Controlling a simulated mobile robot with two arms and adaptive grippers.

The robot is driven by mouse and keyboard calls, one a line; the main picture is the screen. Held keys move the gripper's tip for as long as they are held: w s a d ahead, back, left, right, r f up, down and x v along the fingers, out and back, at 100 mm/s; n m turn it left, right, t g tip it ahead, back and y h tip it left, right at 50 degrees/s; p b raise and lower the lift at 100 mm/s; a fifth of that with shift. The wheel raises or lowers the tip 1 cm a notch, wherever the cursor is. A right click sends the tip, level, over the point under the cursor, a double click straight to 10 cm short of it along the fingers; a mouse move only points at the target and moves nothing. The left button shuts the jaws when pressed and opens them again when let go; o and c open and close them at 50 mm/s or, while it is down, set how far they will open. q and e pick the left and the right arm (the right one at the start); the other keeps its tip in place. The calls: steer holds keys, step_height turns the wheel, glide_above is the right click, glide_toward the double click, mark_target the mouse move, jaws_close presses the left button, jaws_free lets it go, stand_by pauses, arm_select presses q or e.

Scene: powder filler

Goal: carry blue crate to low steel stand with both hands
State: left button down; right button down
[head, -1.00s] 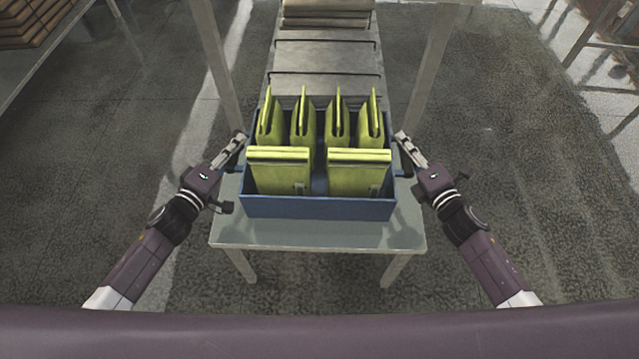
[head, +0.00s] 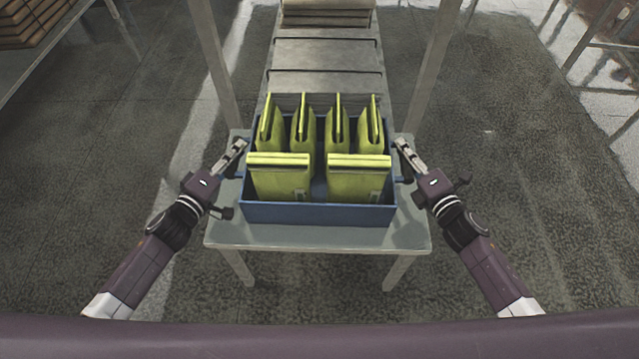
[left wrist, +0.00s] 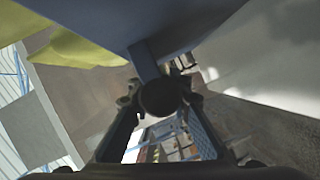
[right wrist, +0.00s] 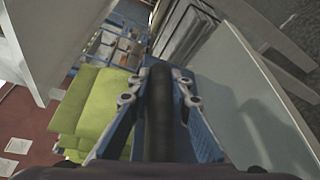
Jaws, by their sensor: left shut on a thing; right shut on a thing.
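The blue crate (head: 320,214) is upright in the middle of the head view, packed with several yellow-green bags (head: 278,178). It shows over a grey steel stand (head: 320,238); I cannot tell whether its bottom touches the top or hangs just above. My left gripper (head: 236,150) is shut at the crate's left side, and my right gripper (head: 404,150) is shut at its right side. In the left wrist view the blue crate wall (left wrist: 185,25) fills the top. In the right wrist view the bags (right wrist: 90,112) show at left. The exact grip points are partly hidden.
Pale posts (head: 436,65) rise on both sides. A rack with brown goods (head: 40,22) stands far left. Floor is clear on both sides.

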arm_select(q)
steer(key=c, duration=2.1)
jaws_free()
steer(key=shift+a, duration=0.1)
arm_select(e)
steer(key=c, duration=2.1)
jaws_free()
steer(key=shift+f, duration=0.1)
arm_select(q)
steer(key=o, duration=0.3)
steer(key=shift+s+r, duration=0.1)
arm_select(e)
steer(key=o, duration=0.3)
steer(key=shift+s, duration=0.1)
arm_select(q)
steer(key=shift+o, duration=0.2)
arm_select(e)
steer(key=shift+o, duration=0.2)
arm_select(q)
steer(key=v, duration=1.1)
steer(key=shift+s+a, duration=0.15)
steer(key=shift+s, duration=0.25)
arm_select(e)
steer(key=v, duration=1.2)
